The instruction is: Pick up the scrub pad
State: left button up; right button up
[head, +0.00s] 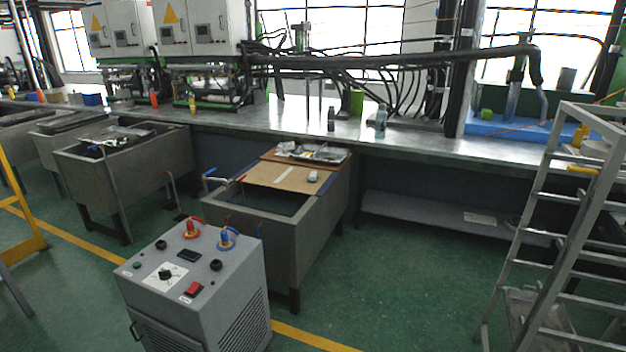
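I cannot pick out the scrub pad with certainty. A small bright green item (486,114) sits at the blue tray on the right part of the long bench, too small to identify. A small pale item (313,176) lies on the brown board over the middle tank, also unclear. Neither of my grippers is in view.
A grey wheeled cabinet (197,285) with red and blue fittings stands in front. Behind it is a grey tank (270,235) partly covered by a brown board (283,178). A metal ladder (540,215) stands at right. Green floor (400,270) is open between tank and ladder.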

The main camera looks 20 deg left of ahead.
aim_at(314, 177)
jog(key=i+u, duration=0.1)
jog(key=i, duration=2.15)
jog(key=i+u, duration=0.15)
jog(key=i, duration=0.35)
jog(key=i+l+u, duration=0.1)
jog(key=i, duration=0.4)
jog(key=i+l+u, duration=0.15)
jog(key=i, duration=0.35)
jog(key=i+l+u, duration=0.25)
jog(key=i+u, duration=0.2)
jog(key=i+l+u, duration=0.65)
jog(key=l+u, duration=0.25)
jog(key=i+l+u, duration=0.2)
jog(key=l+u, duration=0.25)
